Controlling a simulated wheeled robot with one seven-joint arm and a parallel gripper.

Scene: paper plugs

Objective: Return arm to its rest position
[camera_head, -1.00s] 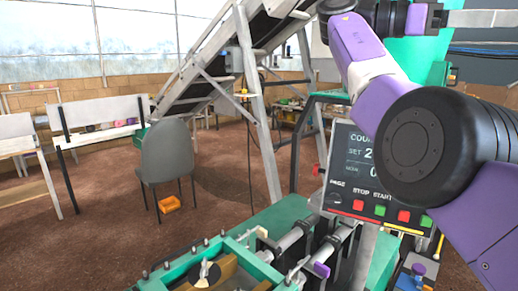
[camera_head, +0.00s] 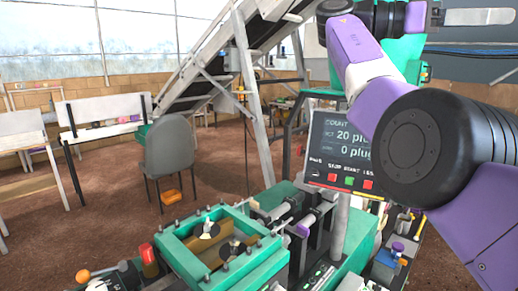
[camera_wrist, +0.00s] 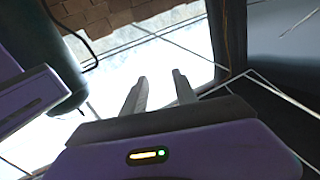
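My purple and black arm fills the right side of the head view, folded up with its wrist near the top. My gripper shows in the wrist view (camera_wrist: 160,90), its two grey fingers apart with nothing between them. In the head view only a light grey finger (camera_head: 478,17) shows at the top right, pointing right. My gripper is up in the air, away from the machine, and touches nothing that I can see.
A green machine frame (camera_head: 262,262) stands in front, with a control panel (camera_head: 343,150) beside my arm. A sloping conveyor (camera_head: 205,70) rises behind. A grey chair (camera_head: 169,150) and white benches (camera_head: 104,112) stand left. Brown floor (camera_head: 110,215) is open between them.

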